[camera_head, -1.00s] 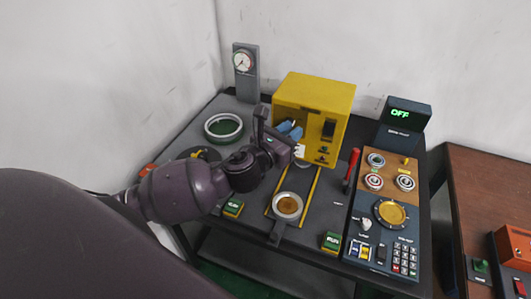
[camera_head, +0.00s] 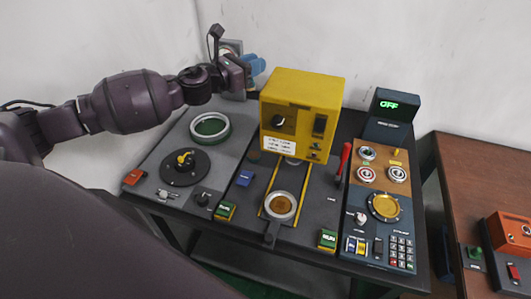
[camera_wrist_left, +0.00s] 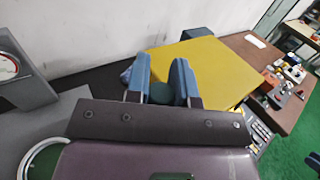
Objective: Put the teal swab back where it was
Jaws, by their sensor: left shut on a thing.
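My left gripper (camera_head: 252,66) is raised at the back left, left of the yellow box machine and in front of the gauge post. Its blue fingers also show in the left wrist view (camera_wrist_left: 161,85). They are shut on a small rounded teal thing (camera_wrist_left: 161,93), which I take to be the teal swab. Only its end shows between the fingers, and I cannot make it out in the head view.
The yellow box (camera_head: 302,95) stands at the back of the bench. A green-floored ring (camera_head: 210,128), a black disc with a yellow knob (camera_head: 184,167), a metal cup (camera_head: 281,206), a red lever (camera_head: 344,158) and a control panel (camera_head: 385,225) are around it.

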